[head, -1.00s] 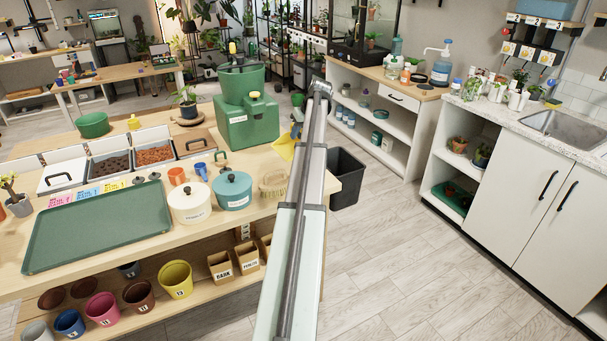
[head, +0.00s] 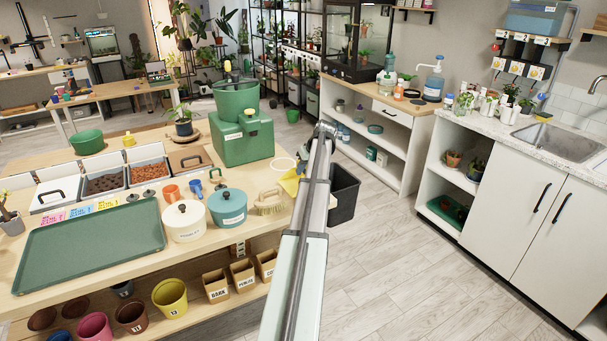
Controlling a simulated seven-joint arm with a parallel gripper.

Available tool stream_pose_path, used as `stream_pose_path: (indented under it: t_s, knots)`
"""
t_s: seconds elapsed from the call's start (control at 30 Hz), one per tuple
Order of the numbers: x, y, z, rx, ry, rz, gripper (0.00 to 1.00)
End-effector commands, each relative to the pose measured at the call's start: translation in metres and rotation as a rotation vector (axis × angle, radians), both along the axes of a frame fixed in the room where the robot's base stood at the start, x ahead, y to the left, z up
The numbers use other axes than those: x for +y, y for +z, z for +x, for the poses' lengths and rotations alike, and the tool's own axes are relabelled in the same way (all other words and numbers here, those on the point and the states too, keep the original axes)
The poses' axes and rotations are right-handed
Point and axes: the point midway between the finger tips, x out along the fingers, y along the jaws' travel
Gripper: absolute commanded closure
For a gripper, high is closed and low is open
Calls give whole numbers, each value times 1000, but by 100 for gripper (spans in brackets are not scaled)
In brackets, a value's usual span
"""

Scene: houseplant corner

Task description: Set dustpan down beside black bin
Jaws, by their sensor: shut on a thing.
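The yellow dustpan (head: 290,184) shows in the head view just left of my arm, over or near the right end of the wooden bench. Part of it is hidden behind the arm. My gripper (head: 302,166) is mostly hidden by my own arm and is shut on the dustpan. I cannot tell how far the dustpan is from the bench top. The black bin (head: 344,196) stands on the floor right of the bench end, to the right of my arm. Its left part is hidden by the arm.
A brush (head: 269,203), a teal pot (head: 228,208) and a green machine (head: 243,140) stand on the bench near the dustpan. A white shelf unit (head: 385,135) stands behind the bin. The floor (head: 400,260) right of the bin is clear.

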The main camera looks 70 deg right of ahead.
Motion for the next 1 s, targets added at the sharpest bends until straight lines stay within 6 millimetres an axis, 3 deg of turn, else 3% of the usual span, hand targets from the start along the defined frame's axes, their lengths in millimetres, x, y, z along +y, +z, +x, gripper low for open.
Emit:
stream_pose_path:
  t_s: [0.13, 0.53, 0.57, 0.6, 0.8, 1.0]
  knots:
    - [1, -17, 0, 0, 1, 1, 100]
    - [0, -21, 0, -1, 0, 1, 100]
    - [0, -20, 0, 0, 0, 0, 76]
    - [0, -20, 0, 0, 0, 0, 72]
    - [0, -20, 0, 0, 0, 0, 54]
    - [0, -20, 0, 0, 0, 0, 54]
